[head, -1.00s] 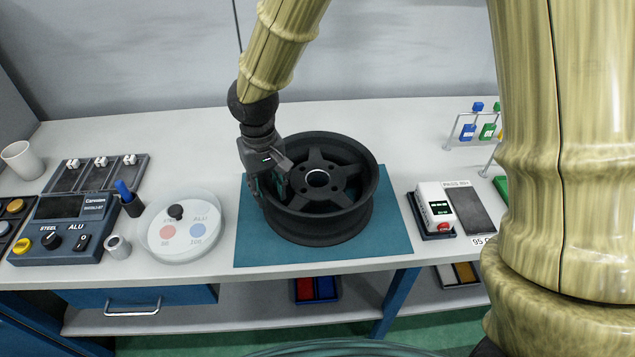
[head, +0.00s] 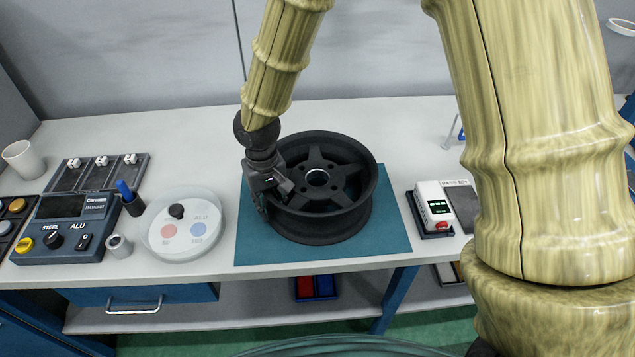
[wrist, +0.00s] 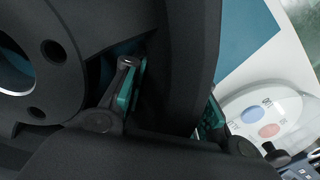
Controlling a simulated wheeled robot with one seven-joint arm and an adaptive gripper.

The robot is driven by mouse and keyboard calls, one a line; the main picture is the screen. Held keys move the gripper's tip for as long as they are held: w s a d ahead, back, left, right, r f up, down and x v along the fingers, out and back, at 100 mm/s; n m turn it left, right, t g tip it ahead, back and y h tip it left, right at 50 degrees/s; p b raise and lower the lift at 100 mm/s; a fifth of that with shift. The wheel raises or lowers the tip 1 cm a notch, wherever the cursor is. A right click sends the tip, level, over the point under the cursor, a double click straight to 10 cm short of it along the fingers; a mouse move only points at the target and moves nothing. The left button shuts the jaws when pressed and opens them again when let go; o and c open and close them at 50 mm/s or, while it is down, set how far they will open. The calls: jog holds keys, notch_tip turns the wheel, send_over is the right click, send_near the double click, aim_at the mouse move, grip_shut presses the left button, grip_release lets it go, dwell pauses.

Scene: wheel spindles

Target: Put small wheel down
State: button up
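The dark grey spoked wheel (head: 349,216) lies flat on the teal mat (head: 393,236), spokes facing up. My gripper (head: 268,205) is at the left side of its rim in the head view. In the wrist view, my gripper (wrist: 168,98) straddles the rim wall, with one green-padded finger inside the wheel and the other outside. The fingers stand apart, with a dark gap between the inner pad and the rim. The outer finger is partly hidden by the rim. The wheel (wrist: 85,30) fills much of the wrist view.
A round white dial plate (head: 185,248) with a black knob is left of the mat. The control box (head: 62,237), blue marker (head: 129,198) and white cup (head: 22,160) are farther left. A white device (head: 433,208) with a red button stands right of the mat.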

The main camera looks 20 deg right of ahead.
aim_at(268, 193)
grip_shut()
jog(key=shift+w+d, duration=0.1)
jog(key=shift+r, duration=0.2)
jog(key=shift+r+b, duration=0.6)
jog(key=shift+r, duration=0.95)
jog(key=s+d+b, duration=0.1)
jog(key=s+d, duration=0.1)
jog(key=s, duration=0.2)
jog(key=s+d+r+b, duration=0.1)
jog(key=s, duration=0.3)
jog(key=s+d+b, duration=0.1)
jog(key=s+d, duration=0.1)
jog(key=s, duration=0.2)
jog(key=shift+s+d+r, duration=0.15)
jog(key=shift+s+d, duration=0.15)
jog(key=shift+d, duration=0.05)
jog(key=shift+s+d+r, duration=0.1)
jog(key=shift+s+d, duration=0.15)
jog(key=shift+s, duration=0.25)
jog(key=shift+s+d+r, duration=0.1)
jog(key=shift+s+d, duration=0.1)
jog(key=shift+s, duration=0.3)
